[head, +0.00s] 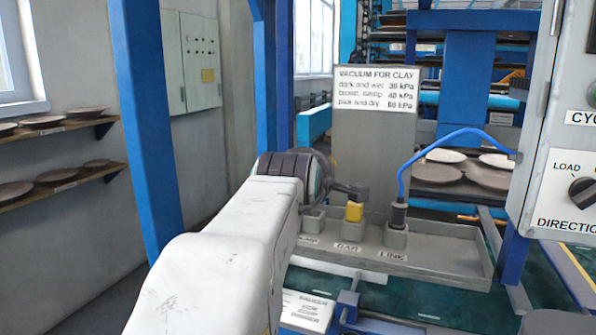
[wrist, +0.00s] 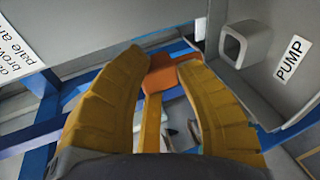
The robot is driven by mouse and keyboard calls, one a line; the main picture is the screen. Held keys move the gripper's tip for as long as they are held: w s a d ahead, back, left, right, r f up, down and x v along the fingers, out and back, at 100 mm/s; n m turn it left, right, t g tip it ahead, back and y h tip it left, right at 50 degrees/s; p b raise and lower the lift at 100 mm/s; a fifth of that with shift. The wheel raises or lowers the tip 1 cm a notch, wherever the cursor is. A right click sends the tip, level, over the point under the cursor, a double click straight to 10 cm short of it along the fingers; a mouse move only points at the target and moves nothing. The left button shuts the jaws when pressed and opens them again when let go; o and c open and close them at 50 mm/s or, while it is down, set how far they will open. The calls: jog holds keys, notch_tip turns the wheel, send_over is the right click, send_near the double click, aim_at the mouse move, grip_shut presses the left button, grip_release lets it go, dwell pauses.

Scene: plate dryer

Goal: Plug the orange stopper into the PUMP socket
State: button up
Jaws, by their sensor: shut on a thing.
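In the wrist view my gripper (wrist: 160,75) is shut on the orange stopper (wrist: 160,72), whose orange block shows between the two yellow fingertips. The PUMP socket (wrist: 240,45), a grey square block with an open mouth, stands to the right of the fingertips. Its PUMP label (wrist: 292,59) is beside it. The stopper is apart from the socket in the picture. In the head view my white arm hides the stopper and most of the gripper. I cannot pick out the PUMP socket for sure there.
The grey tray (head: 440,258) holds a socket with a yellow piece (head: 354,212) above it and the LINK socket (head: 396,235) with a black plug and blue cable (head: 402,175). A grey panel with a vacuum sign (head: 375,90) rises behind. A control box (head: 560,150) stands right.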

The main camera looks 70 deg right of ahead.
aim_at(312, 218)
jog(key=shift+f+b, duration=2.5)
jog(key=shift+f, duration=0.1)
jog(key=shift+f+b, duration=0.65)
jog(key=shift+f, duration=0.2)
jog(key=o, duration=1.1)
jog(key=shift+r, duration=0.1)
jog(key=shift+a+r, duration=0.1)
jog(key=shift+s+a+r, duration=0.1)
jog(key=shift+a, duration=0.15)
jog(key=v, duration=1.1)
jog(key=shift+a, duration=0.2)
